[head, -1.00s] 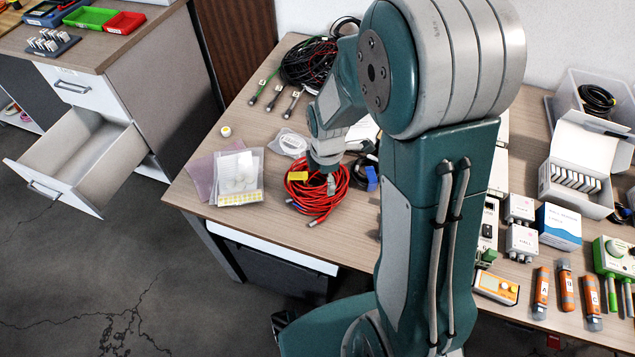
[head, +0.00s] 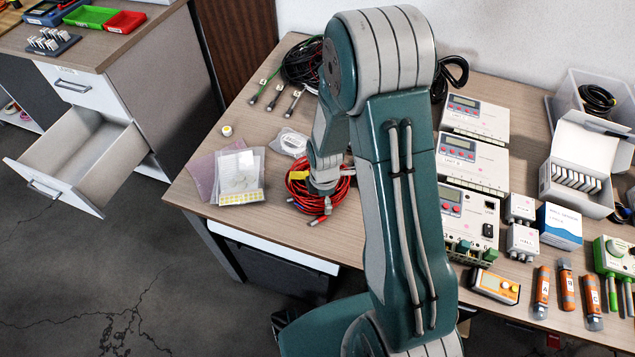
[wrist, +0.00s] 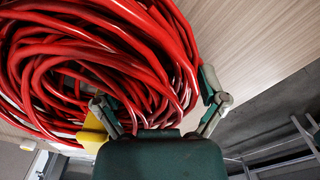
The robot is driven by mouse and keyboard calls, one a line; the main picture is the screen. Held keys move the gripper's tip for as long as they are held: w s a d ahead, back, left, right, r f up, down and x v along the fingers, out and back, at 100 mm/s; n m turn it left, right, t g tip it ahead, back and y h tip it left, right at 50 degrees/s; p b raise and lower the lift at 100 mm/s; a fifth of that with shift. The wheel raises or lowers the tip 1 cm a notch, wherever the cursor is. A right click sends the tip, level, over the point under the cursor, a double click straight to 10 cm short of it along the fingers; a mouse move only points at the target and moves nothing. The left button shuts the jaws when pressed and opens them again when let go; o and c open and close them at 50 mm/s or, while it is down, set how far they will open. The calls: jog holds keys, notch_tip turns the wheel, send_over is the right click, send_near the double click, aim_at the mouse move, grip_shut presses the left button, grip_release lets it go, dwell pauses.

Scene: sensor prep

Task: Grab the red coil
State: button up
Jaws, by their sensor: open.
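The red coil (head: 303,198) lies on the wooden table near its front edge, with a yellow tag on its left side. My wrist stands over the coil and hides its middle in the head view. In the wrist view the red coil (wrist: 105,50) fills the upper left, very close to the camera. My gripper (wrist: 162,98) is open there, with one finger on each side of a thick bundle of red strands. The fingers are not closed on it. The right finger looks near or against the outer strands; contact is unclear.
Clear bags with small parts (head: 238,175) lie left of the coil, and a clear bag (head: 290,142) lies behind it. Black cable (head: 302,62) is at the back. White control boxes (head: 470,160) stand to the right. An open drawer (head: 75,165) is at left.

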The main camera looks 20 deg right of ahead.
grip_shut()
